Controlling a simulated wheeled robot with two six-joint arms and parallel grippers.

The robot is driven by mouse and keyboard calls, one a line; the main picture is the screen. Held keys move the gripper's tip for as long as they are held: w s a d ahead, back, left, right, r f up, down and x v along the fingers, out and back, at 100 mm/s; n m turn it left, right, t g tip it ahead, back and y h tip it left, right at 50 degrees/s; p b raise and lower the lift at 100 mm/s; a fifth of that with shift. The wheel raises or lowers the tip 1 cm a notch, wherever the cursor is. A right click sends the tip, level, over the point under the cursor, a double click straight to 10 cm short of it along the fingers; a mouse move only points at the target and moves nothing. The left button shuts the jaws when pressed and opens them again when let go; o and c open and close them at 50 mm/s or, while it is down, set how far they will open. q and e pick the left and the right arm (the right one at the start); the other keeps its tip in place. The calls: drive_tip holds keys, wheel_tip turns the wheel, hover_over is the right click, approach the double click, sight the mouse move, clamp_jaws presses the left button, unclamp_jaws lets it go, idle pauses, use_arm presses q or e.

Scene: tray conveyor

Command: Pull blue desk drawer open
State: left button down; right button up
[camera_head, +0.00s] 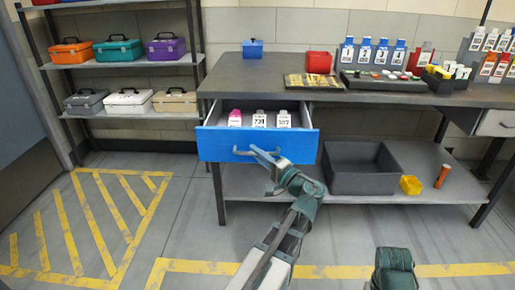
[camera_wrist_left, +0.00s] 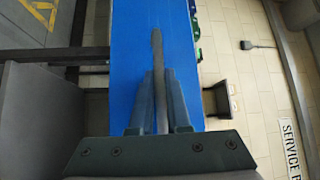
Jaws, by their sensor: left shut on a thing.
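The blue desk drawer (camera_head: 215,146) is pulled out from under the grey desk, its inside showing from above. A pink-capped bottle (camera_head: 235,118) and two white ones (camera_head: 260,119) stand in it. My left gripper (camera_head: 264,153) is shut on the drawer's handle (camera_head: 243,152) at the middle of the blue front. In the left wrist view the drawer front (camera_wrist_left: 128,40) fills the middle, and the grey handle (camera_wrist_left: 157,45) runs between the fingers (camera_wrist_left: 158,95).
The desk top (camera_head: 225,80) carries a red bin (camera_head: 319,62), a yellow-black mat and bottles. A dark crate (camera_head: 360,183), a yellow bin (camera_head: 411,185) and an orange bottle (camera_head: 442,176) sit on the lower shelf. Toolboxes fill the left rack. Floor in front is clear.

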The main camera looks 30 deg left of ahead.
use_arm(q)
drive_tip(key=shift+s+d, duration=0.35)
drive_tip(key=shift+s, duration=0.2)
drive_tip(key=shift+s+d, duration=0.3)
drive_tip(key=shift+s, duration=0.25)
use_arm(e)
drive_tip(key=shift+s+d, duration=0.2)
drive_tip(key=shift+s, duration=0.2)
use_arm(q)
drive_tip(key=c, duration=0.9)
unclamp_jaws()
drive_tip(key=b+v, duration=0.2)
drive_tip(key=v, duration=1.1)
drive_tip(key=shift+d, duration=0.45)
use_arm(e)
drive_tip(key=shift+f, duration=0.9)
